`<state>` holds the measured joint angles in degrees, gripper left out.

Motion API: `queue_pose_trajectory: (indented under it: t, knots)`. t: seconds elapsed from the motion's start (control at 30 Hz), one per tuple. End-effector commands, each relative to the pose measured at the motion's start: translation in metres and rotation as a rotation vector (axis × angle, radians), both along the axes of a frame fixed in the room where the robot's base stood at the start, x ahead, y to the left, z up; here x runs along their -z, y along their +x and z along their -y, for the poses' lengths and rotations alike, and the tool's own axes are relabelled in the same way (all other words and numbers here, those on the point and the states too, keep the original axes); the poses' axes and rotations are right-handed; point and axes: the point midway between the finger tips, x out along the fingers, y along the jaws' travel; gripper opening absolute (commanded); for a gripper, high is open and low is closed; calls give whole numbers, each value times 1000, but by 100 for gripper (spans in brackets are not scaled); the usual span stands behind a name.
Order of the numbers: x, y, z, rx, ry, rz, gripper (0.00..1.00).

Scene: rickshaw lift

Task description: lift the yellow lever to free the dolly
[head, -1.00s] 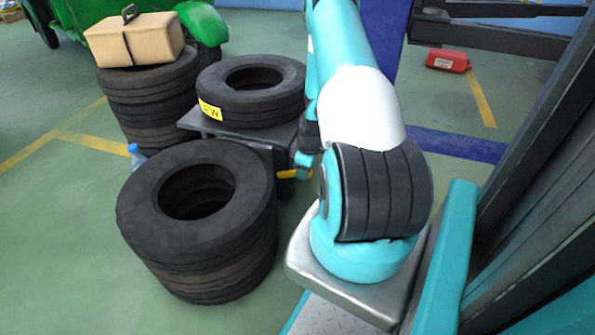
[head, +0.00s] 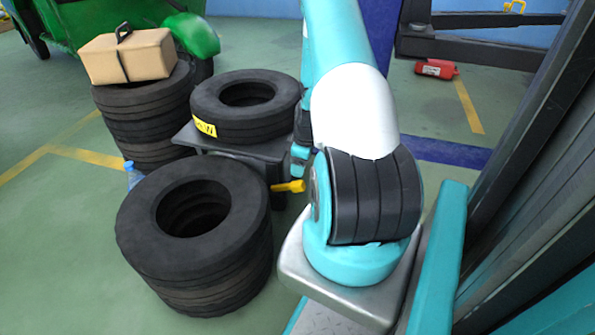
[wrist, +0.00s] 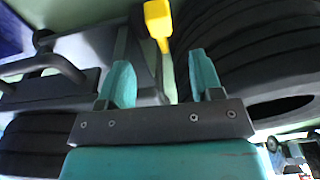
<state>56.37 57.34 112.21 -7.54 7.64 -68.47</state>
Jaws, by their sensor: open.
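The yellow lever (head: 289,186) sticks out from the side of the black dolly (head: 238,146), just right of the front tire stack. It also shows in the wrist view (wrist: 158,22), beyond the fingertips and roughly in line with the gap between them. My gripper (wrist: 163,72) is open and empty, with its teal fingers apart and not around the lever. In the head view my gripper (head: 299,158) is partly hidden behind my arm, just above the lever. A tire with a yellow label (head: 246,104) lies on the dolly.
A front tire stack (head: 195,238) stands close to the lever. Another stack (head: 148,118) carries a tan case (head: 127,57). A blue bottle (head: 133,175) stands between them. A red object (head: 436,69) lies on open floor at the back right.

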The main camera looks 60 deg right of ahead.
Motion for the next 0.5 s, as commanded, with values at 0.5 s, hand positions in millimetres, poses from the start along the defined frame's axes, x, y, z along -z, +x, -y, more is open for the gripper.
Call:
queue_pose_trajectory:
  t: [0.5]
  knots:
    - [-85,-12,2,0,2,-1,60]
